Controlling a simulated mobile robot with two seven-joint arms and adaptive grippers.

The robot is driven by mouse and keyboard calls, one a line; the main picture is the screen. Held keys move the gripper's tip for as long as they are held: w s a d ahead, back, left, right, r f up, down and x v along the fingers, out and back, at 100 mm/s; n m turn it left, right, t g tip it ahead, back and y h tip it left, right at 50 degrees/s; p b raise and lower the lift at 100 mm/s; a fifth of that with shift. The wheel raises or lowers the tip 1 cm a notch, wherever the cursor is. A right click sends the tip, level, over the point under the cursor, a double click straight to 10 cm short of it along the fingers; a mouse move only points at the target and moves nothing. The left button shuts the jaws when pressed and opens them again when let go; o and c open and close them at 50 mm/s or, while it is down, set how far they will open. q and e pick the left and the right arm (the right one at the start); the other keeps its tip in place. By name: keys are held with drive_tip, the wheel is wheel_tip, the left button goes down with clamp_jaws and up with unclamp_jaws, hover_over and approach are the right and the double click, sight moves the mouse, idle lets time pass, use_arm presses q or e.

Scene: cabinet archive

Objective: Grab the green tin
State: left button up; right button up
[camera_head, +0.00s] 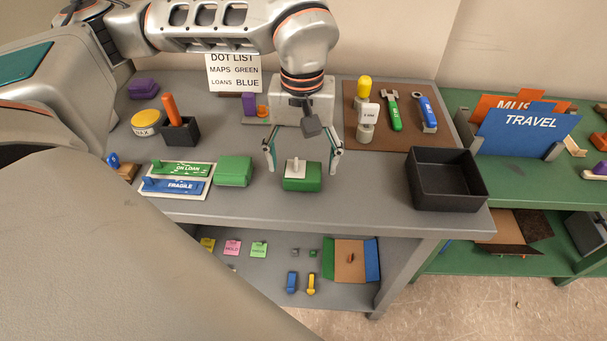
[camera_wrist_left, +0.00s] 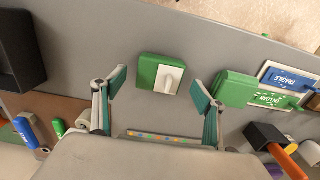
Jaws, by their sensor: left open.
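Two green box-shaped things lie near the table's front edge. One green tin (camera_head: 302,184) has a white piece with a raised part on top; it also shows in the left wrist view (camera_wrist_left: 147,70). The other, a plain green block (camera_head: 234,171), lies to its left and shows at the right in the left wrist view (camera_wrist_left: 234,87). I cannot tell for sure which is the tin meant. My left gripper (camera_head: 301,168) is open, pointing down, its fingers spread on either side above the green tin with the white top. In the left wrist view my left gripper (camera_wrist_left: 158,88) is empty. My right gripper is not seen.
A black open bin (camera_head: 445,197) stands at the table's right. A tray with green and blue signs (camera_head: 150,193) lies left. A brown mat (camera_head: 392,145) carries tools behind. A black holder with an orange-handled item (camera_head: 180,137) stands back left. Free table lies around the tin.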

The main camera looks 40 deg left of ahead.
use_arm(q)
drive_tip(key=shift+f, duration=0.85)
drive_tip(key=c, duration=1.3)
drive_tip(key=shift+c, duration=0.7)
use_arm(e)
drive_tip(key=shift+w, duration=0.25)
